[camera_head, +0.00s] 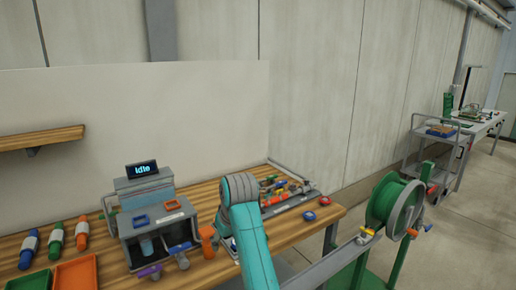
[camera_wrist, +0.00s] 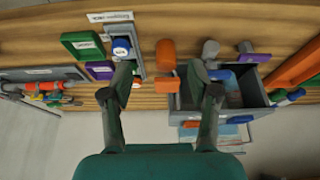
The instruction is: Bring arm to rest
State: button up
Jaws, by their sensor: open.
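My gripper (camera_wrist: 163,82) is open in the wrist view, its two dark fingers spread wide with nothing held between them. It is above the wooden bench (camera_wrist: 140,103). An orange upright part (camera_wrist: 166,56) shows between and beyond the fingertips. The left finger overlaps a grey holder with a blue-and-white item (camera_wrist: 121,47). The right finger overlaps the edge of a grey box (camera_wrist: 258,97). In the head view my teal arm (camera_head: 252,240) reaches over the bench's front, and the gripper itself is hidden there.
A grey station (camera_head: 150,225) with an "Idle" display (camera_head: 142,170) stands on the bench beside an orange part (camera_head: 207,241). Several colored cylinders (camera_head: 56,241) and an orange tray (camera_head: 76,273) lie left. A green reel (camera_head: 393,205) stands right. A cart (camera_head: 440,150) stands farther back.

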jog(key=s+d+f+m+t, duration=0.1)
jog(key=s+d+f, duration=0.15)
jog(key=f, duration=0.45)
jog(key=s+d+f, duration=0.2)
jog(key=d+f, duration=0.1)
jog(key=f, duration=0.4)
jog(key=s+d+f+m+t, duration=0.1)
jog(key=s+d+f, duration=0.2)
jog(key=f, duration=0.4)
jog(key=s+d+f+m+t, duration=0.1)
jog(key=s+d+f+t, duration=0.1)
jog(key=s+d+f, duration=0.35)
jog(key=s+d+f+m+t, duration=0.1)
jog(key=s+d+f, duration=0.2)
jog(key=s+f, duration=0.45)
jog(key=s+d+r+t, duration=0.1)
jog(key=s+d, duration=0.2)
jog(key=s, duration=0.4)
jog(key=s+d+r+m+t+h, duration=0.1)
jog(key=s+d+r, duration=0.1)
jog(key=s, duration=0.6)
jog(key=s+d+r+t, duration=0.1)
jog(key=s+d, duration=0.2)
jog(key=s, duration=0.4)
jog(key=s+d+r+m+t+h, duration=0.1)
jog(key=s+d+r+t, duration=0.1)
jog(key=s+r, duration=1.4)
jog(key=shift+s+d+m+t+h, duration=0.3)
jog(key=shift+m+t, duration=0.1)
jog(key=shift+t, duration=0.1)
